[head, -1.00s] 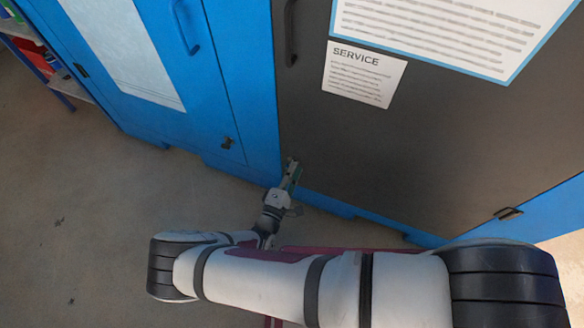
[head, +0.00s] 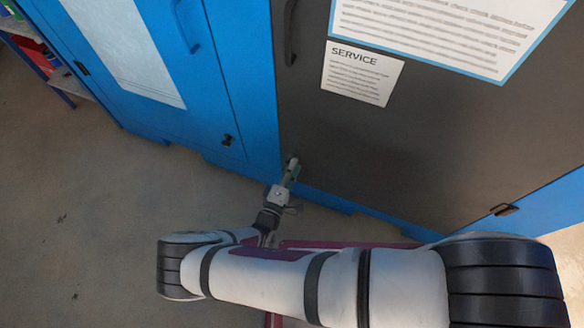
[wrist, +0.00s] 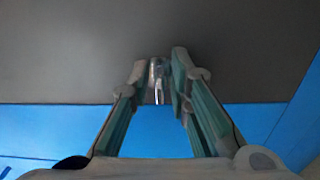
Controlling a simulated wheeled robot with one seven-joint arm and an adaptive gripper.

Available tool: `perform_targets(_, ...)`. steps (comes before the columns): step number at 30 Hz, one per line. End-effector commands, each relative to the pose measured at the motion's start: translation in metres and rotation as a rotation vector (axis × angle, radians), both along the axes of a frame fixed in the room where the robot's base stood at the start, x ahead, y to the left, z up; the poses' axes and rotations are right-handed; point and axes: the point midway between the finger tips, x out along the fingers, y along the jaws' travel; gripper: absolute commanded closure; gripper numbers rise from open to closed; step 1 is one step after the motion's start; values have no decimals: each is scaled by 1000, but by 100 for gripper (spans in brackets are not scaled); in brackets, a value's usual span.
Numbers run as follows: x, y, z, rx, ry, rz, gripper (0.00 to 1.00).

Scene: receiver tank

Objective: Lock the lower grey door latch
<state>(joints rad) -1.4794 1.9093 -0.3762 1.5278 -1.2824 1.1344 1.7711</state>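The grey door (head: 400,140) fills the right of the head view and looks closed. Its lower latch (wrist: 157,80) is a small metallic piece near the door's bottom edge, seen in the wrist view. My gripper (wrist: 159,68) has its two green-padded fingers on either side of the latch, with narrow gaps visible, so it looks partly open. In the head view my gripper (head: 291,166) reaches the door's lower left corner, where it mostly hides the latch. I cannot tell the latch's exact angle or whether a finger touches it.
A blue door (head: 150,70) with its own handle and small dark latch (head: 228,140) stands to the left. A dark handle (head: 289,35) sits higher on the grey door. A blue sill (wrist: 60,125) runs below it. Open floor (head: 90,220) lies at left.

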Motion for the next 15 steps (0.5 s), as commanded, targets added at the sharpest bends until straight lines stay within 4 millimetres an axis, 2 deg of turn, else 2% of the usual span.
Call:
perform_targets(10,-1,1,0,0,0,0,72)
perform_targets(15,-18,8,0,1,2,2,72)
